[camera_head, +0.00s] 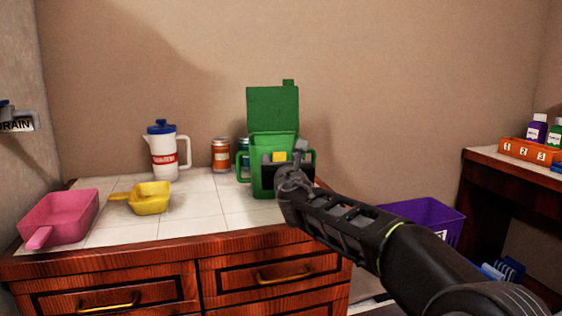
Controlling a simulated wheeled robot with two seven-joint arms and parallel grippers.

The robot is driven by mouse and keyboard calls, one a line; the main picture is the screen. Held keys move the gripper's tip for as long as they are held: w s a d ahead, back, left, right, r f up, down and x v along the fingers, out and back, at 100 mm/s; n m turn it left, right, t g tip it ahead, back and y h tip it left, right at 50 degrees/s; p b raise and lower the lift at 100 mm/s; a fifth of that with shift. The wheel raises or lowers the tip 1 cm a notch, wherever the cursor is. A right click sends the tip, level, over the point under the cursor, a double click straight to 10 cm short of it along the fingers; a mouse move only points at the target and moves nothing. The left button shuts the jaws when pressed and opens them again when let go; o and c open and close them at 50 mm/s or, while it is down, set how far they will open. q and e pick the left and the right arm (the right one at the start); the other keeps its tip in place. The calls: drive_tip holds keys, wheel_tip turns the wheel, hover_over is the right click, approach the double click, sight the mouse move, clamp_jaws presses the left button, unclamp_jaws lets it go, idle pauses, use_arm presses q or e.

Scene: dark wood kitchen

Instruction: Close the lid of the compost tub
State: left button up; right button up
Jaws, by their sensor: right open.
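The green compost tub (263,181) stands on the tiled counter near its right end. Its green lid (273,108) stands up, open, at the back of the tub. Something yellow and dark shows at the tub's opening. My right gripper (292,165) is in front of the tub's right side and hides part of it. It is open, and I cannot tell whether it touches the tub. The lid is above and behind my right gripper. My left gripper is not in view.
A white jug (163,155) with a blue lid and an orange can (221,155) stand left of the tub. A yellow scoop (151,198) and a pink scoop (62,216) lie on the counter (195,207). A purple bin (433,216) is at the right.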

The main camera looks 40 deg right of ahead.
drive_tip(key=shift+c, duration=0.5)
clamp_jaws()
idle(0.8)
